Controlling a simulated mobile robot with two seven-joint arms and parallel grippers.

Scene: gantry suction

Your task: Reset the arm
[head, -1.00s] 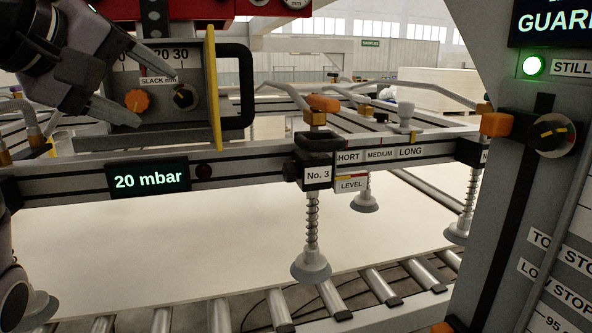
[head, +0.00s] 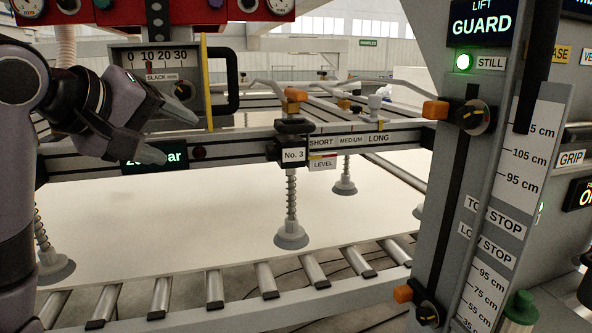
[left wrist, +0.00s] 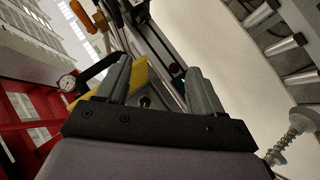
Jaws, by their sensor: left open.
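My left arm comes in from the left in the head view. Its gripper (head: 172,133) is open and empty, its fingers pointing right in front of the slack gauge box (head: 148,57) and the beam. It partly covers the pressure display (head: 178,160). In the left wrist view the two fingers (left wrist: 158,88) stand apart with nothing between them, and the yellow plate (left wrist: 139,76) lies behind them. The suction cup unit marked No. 3 (head: 293,155) hangs from the beam to the right, its cup (head: 291,236) low over the pale sheet. My right gripper is not in view.
A grey post with the green STILL lamp (head: 464,62), orange-tabbed stops (head: 404,293) and a height scale (head: 523,155) stands at the right. A black handle (head: 232,80) juts from the gauge box.

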